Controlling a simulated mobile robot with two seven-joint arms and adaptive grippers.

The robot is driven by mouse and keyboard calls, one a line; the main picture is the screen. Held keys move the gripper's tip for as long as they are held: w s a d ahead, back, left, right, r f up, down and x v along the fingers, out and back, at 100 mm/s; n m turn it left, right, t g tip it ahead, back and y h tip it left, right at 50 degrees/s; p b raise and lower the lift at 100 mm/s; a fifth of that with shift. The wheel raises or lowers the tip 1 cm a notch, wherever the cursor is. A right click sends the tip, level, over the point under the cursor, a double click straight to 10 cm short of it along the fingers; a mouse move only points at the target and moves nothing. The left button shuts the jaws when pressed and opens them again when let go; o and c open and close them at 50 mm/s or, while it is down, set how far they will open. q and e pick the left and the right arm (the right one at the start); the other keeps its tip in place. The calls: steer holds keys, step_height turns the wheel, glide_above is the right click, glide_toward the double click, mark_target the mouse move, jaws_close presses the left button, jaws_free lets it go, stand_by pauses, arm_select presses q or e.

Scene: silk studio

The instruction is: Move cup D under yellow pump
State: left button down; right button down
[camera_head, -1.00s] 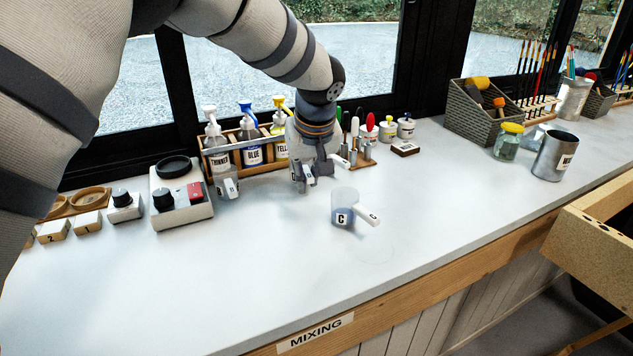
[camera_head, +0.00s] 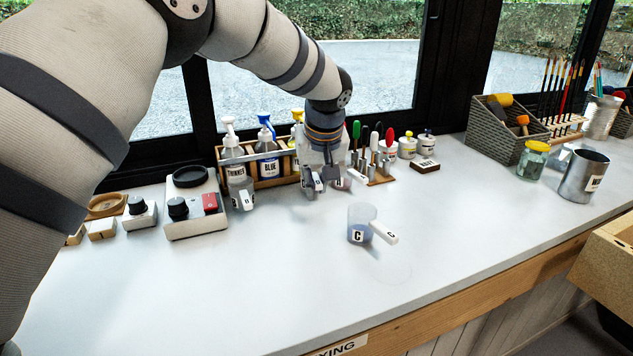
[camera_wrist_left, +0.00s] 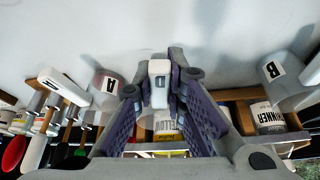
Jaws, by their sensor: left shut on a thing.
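My left gripper (camera_head: 318,182) is in front of the yellow pump's bottle, low over the bench. In the left wrist view its fingers (camera_wrist_left: 160,78) are shut around the white handle of cup D (camera_wrist_left: 158,82), marked D. The cup's body is mostly hidden by the gripper. The yellow pump (camera_head: 297,115) stands at the right end of the wooden bottle rack, its bottle largely behind my wrist. Its label (camera_wrist_left: 165,126) shows beyond the fingers in the left wrist view. My right gripper is not in view.
Cup A (camera_wrist_left: 107,84) stands close to one side of the gripper and cup B (camera_wrist_left: 278,78) to the other. Cup C (camera_head: 359,224) stands in front. The rack (camera_head: 268,182) also holds thinner and blue pumps.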

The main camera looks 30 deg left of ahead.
arm_select(q)
steer(key=shift+f, duration=0.45)
steer(key=c, duration=1.6)
jaws_free()
steer(key=shift+o, duration=0.2)
steer(key=v, duration=1.2)
